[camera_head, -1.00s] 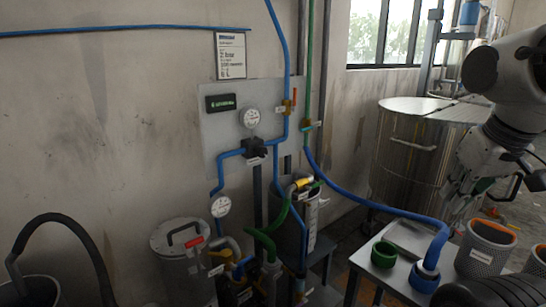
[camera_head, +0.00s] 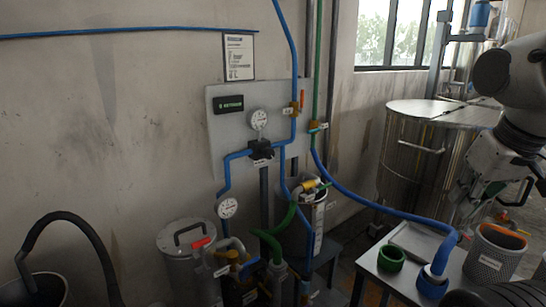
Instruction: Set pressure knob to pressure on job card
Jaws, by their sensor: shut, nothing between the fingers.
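The job card (camera_head: 239,57) hangs on the wall above the grey panel; its small print is not readable. A round white gauge (camera_head: 259,119) sits on the panel, with its needle reading too small to tell. Just below it is a black regulator block (camera_head: 260,149) on the blue pipe, likely bearing the pressure knob; the knob's own shape and setting are not clear. A dark display with green text (camera_head: 229,104) is left of the gauge. My gripper (camera_head: 463,197) is at the right, shut and empty, far from the panel and in front of the steel vat.
A steel vat (camera_head: 425,160) stands at the right. A lidded metal pot (camera_head: 184,275) and a second gauge (camera_head: 227,208) are below the panel.

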